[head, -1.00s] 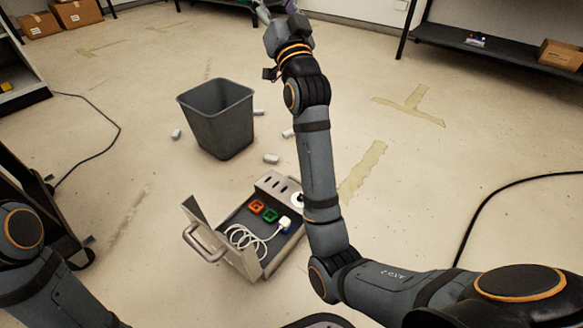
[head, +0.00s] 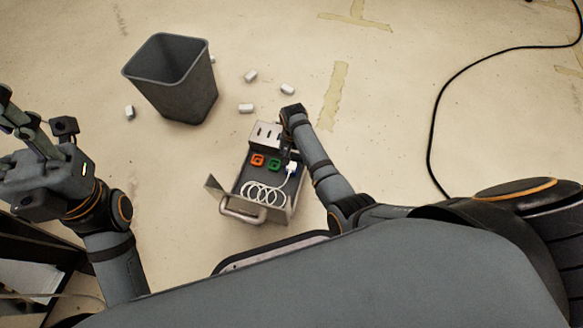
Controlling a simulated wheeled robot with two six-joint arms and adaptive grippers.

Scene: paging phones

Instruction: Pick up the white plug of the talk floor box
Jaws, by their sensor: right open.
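The floor box (head: 298,196) is a grey metal case on the floor at the middle, with its lid open at the left. The white plug (head: 291,168) is at the right inside it, with a white coiled cord (head: 264,195) running from it. An orange piece (head: 257,160) and a green piece (head: 274,164) lie to its left. My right gripper (head: 287,153) is open and points down just above the plug; the arm partly hides it, and I cannot tell if it touches. My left gripper (head: 18,112) is at the left edge, far from the box, its jaws unclear.
A grey bin (head: 185,95) stands behind and left of the box. Several small white pieces (head: 246,108) lie on the floor around it. A black cable (head: 436,110) curves along the right. A dark shelf or cart is at the lower left.

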